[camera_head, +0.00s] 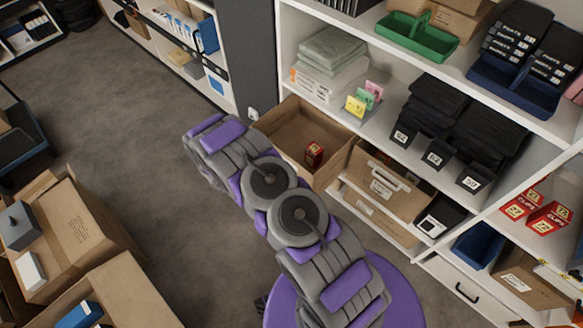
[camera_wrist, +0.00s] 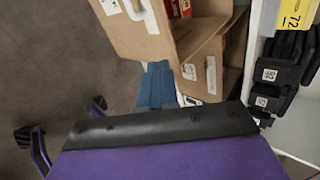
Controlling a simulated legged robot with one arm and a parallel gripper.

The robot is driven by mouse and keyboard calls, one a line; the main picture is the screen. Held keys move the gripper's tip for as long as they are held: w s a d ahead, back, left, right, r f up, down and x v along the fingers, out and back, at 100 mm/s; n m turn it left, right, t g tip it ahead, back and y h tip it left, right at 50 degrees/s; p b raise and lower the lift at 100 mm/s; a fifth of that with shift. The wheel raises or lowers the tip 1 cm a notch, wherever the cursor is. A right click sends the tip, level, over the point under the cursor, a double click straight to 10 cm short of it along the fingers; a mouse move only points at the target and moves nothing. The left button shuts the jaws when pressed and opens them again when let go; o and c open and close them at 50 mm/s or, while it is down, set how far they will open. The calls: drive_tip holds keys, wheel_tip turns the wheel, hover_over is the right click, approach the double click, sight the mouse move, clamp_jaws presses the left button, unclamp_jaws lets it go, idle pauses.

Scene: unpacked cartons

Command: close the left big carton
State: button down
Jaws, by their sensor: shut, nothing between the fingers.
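The left big carton (camera_head: 279,119) is a brown cardboard drawer in the low shelf bay, pulled out and open at the top. A small red box (camera_head: 314,153) lies inside it. In the wrist view the carton's outer face (camera_wrist: 125,38) shows at the top, with a white handle (camera_wrist: 143,14) and the red box (camera_wrist: 178,7) behind it. My gripper's bluish fingers (camera_wrist: 157,86) are together, empty, below the carton in that picture; whether they touch it I cannot tell. In the head view my arm passes in front of the carton and the gripper's fingers are hidden.
Another brown carton (camera_head: 390,184) with a white handle sits to the right. The shelf above holds black folded goods (camera_head: 478,128) and small colored cards (camera_head: 364,97).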

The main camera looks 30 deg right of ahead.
wheel_tip(320, 180, down, 3)
drive_tip(key=n, duration=0.1)
drive_tip(key=b, duration=0.3)
approach(296, 166)
wheel_tip(296, 166, down, 4)
drive_tip(key=d, duration=0.1)
drive_tip(key=w+d+b, duration=0.1)
drive_tip(key=d, duration=0.1)
drive_tip(key=shift+w+d, duration=0.15)
drive_tip(key=shift+d, duration=0.45)
drive_tip(key=shift+d+r, duration=0.1)
